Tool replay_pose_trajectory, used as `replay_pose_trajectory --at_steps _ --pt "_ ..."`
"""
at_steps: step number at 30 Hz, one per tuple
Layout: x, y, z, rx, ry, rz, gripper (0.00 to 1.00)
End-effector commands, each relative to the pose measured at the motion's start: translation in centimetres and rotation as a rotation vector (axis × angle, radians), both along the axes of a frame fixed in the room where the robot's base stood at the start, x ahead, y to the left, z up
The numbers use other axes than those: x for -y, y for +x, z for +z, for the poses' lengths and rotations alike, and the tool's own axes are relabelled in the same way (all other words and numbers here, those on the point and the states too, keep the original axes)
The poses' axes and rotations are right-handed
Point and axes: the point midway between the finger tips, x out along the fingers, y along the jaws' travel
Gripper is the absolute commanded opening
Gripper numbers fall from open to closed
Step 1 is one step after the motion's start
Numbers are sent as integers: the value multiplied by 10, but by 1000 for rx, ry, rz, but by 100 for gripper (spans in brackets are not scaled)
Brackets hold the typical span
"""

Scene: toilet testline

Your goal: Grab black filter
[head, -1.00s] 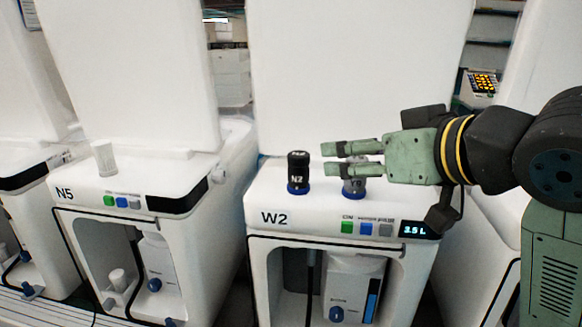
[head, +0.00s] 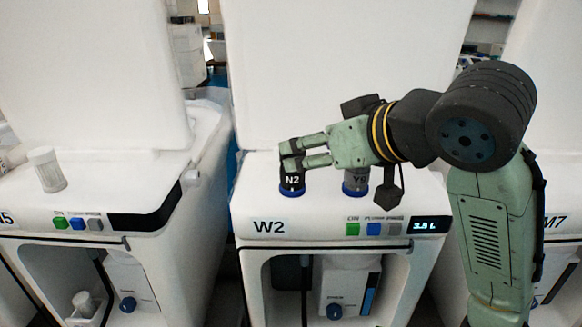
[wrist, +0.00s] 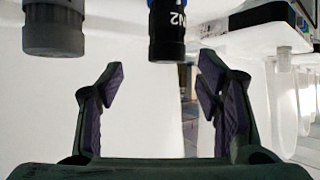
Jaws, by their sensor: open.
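The black filter (head: 292,181), marked N2 with a blue ring at its base, stands upright on top of the white W2 unit (head: 325,228). My gripper (head: 288,155) is open, with its fingertips at the filter's top, partly hiding it. In the wrist view the black filter (wrist: 167,30) hangs upside down at the top, between the lines of my two open fingers (wrist: 160,75) and beyond their tips. Nothing is held. I cannot tell whether a finger touches it.
A grey filter marked Y9 (head: 356,181) stands right of the black one, under my gripper; it also shows in the wrist view (wrist: 54,30). A white filter (head: 47,170) stands on the left unit. A tall white panel (head: 345,70) rises behind.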

Motion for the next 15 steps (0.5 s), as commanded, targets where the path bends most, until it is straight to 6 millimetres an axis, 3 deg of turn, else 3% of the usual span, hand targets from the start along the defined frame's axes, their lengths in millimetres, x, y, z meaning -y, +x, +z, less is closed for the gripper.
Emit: replay_pose_trajectory --at_steps 15 --pt "-34 37 -25 0 2 0 59"
